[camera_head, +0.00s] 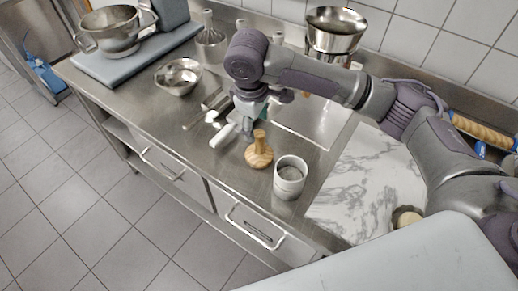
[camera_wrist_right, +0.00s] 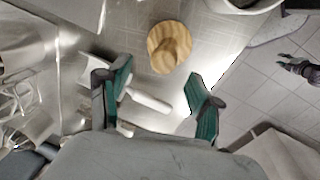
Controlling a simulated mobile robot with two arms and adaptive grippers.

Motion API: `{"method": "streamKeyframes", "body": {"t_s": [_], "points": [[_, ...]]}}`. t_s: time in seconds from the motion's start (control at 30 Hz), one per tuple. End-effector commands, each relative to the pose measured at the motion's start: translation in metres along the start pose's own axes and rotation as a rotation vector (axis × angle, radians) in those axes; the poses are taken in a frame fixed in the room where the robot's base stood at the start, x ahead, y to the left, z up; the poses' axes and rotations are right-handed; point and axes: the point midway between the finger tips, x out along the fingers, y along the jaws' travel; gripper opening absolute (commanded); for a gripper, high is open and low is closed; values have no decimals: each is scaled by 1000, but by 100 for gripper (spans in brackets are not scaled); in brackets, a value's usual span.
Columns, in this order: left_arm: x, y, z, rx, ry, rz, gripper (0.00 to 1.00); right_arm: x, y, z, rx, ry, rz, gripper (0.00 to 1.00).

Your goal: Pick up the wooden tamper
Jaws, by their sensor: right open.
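The wooden tamper (camera_head: 258,152) stands upright on the steel counter near its front edge, with a round base and a knobbed handle. In the right wrist view the tamper (camera_wrist_right: 170,47) is seen from above, beyond the fingertips. My right gripper (camera_head: 250,118) is above and just behind the tamper in the head view, its fingers partly hidden. In the right wrist view my right gripper (camera_wrist_right: 158,80) has its two green-padded fingers spread apart, with nothing held between them. My left gripper does not show in the head view.
A steel bowl (camera_head: 179,77) is further left.

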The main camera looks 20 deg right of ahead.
Motion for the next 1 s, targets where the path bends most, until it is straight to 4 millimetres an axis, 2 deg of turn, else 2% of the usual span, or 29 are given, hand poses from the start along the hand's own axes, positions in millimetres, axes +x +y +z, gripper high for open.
{"method": "streamKeyframes", "body": {"t_s": [0.03,0.07,0.17,0.33,0.5,0.6,1.0], "points": [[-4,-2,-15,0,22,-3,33,5,0,2,0,-4,-2,65],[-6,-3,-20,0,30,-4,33,8,-1,3,0,-5,-2,65],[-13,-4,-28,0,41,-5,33,24,-2,6,1,-6,-2,65],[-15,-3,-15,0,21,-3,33,45,-3,5,-1,-2,0,65],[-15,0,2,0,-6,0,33,48,-3,5,-1,-1,0,65],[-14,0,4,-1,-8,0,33,48,-3,5,-1,-1,0,65],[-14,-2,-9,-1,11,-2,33,48,-3,5,-1,0,0,0]]}}
